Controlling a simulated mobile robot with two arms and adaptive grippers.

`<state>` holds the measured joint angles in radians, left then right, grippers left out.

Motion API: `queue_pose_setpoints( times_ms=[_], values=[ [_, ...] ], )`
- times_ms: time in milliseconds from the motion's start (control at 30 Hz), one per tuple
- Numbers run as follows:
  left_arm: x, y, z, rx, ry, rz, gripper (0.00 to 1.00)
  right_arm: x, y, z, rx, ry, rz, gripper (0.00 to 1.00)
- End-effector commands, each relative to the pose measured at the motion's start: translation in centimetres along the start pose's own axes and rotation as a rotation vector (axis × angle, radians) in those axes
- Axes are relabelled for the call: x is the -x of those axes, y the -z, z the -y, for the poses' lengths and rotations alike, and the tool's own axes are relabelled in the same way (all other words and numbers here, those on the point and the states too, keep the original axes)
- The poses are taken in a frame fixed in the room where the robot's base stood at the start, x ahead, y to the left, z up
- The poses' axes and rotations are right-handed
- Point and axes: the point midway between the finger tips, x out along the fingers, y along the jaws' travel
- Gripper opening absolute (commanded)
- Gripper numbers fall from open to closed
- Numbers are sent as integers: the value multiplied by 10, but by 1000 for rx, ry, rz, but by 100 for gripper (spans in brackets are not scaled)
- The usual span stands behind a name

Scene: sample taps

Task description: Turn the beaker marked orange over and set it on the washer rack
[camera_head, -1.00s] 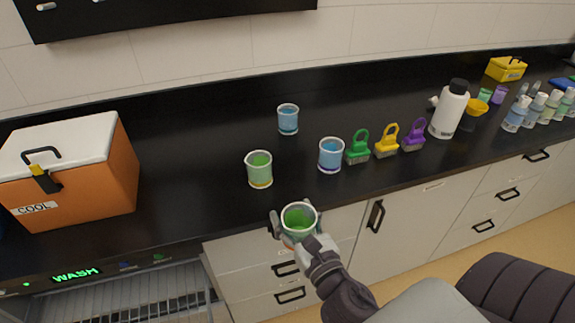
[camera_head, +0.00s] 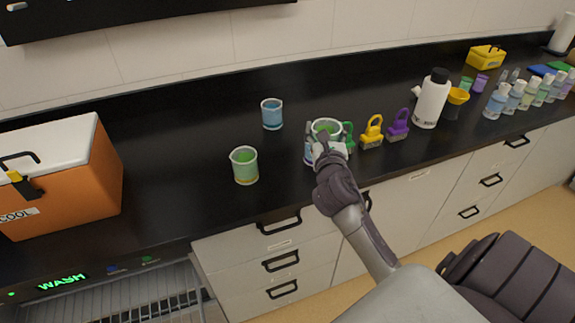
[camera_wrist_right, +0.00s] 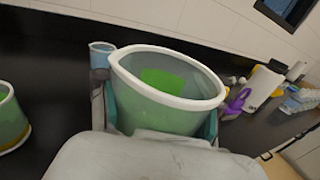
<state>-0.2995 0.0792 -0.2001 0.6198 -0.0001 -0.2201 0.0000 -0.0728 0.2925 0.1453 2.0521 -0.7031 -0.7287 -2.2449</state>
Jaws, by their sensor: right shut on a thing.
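My right gripper (camera_head: 326,147) is shut on a beaker with a white rim and green inside (camera_head: 326,127). It holds the beaker mouth up, apparently above the counter. The same beaker fills the middle of the right wrist view (camera_wrist_right: 165,95), between the fingers. Its colour marking is hidden. Another green beaker (camera_head: 244,165) with a yellowish band at its base stands upright on the counter; it also shows at the left of the wrist view (camera_wrist_right: 10,122). The washer rack (camera_head: 150,303) shows at lower left, below the lit WASH sign. My left gripper is not in view.
An orange cooler (camera_head: 85,180) is at left.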

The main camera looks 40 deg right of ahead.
Motion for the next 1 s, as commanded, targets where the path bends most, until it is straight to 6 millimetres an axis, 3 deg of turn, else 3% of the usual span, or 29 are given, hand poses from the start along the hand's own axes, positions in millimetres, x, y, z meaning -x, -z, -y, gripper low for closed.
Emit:
queue_pose_setpoints(
  times_ms=[167,667,800,1000],
  values=[
    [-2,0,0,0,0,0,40,-7,10,-14,-5,-1,-2,33],
    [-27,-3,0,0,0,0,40,-56,74,-107,-3,-4,-2,33],
    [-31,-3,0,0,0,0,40,-55,96,-103,1,0,-1,33],
    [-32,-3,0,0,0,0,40,-55,106,-103,0,-2,0,33]
  ],
)
